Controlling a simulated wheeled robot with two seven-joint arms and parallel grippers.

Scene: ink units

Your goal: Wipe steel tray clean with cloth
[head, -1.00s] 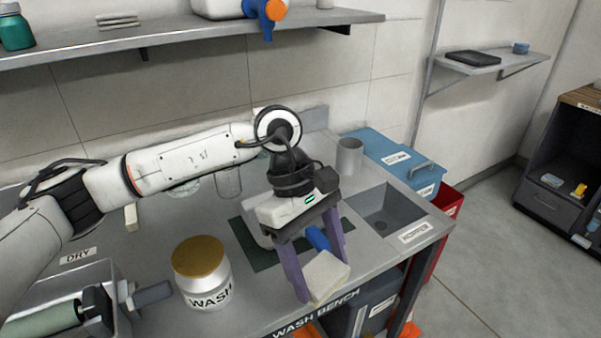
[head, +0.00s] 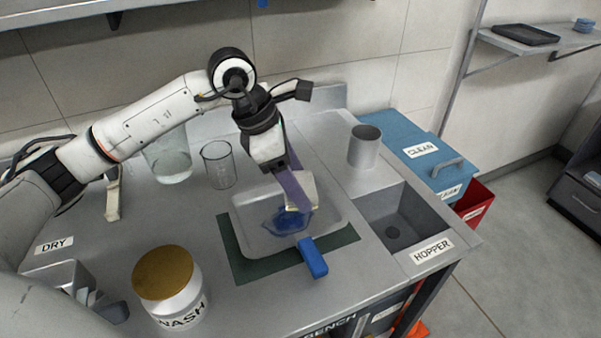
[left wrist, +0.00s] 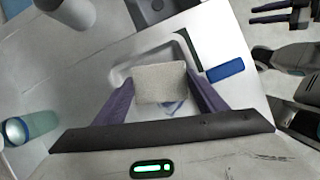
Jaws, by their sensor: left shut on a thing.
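The steel tray (head: 240,245) lies on a dark green mat (head: 262,272) on the bench. A blue ink smear (head: 280,222) shows on its floor, partly hidden by my gripper. My left gripper (head: 298,196) reaches down over the tray with its purple fingers shut on the pale folded cloth (head: 305,186). The cloth (left wrist: 160,83) also shows between the fingers in the left wrist view, with some blue just below it. I cannot tell whether the cloth touches the tray floor.
A blue block (head: 313,258) lies at the tray's front edge. The WASH jar (head: 170,285) stands front left; glass beakers (head: 219,165) stand behind left. A metal cup (head: 364,147), the HOPPER basin (head: 400,215) and blue CLEAN bin (head: 420,150) are to the right.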

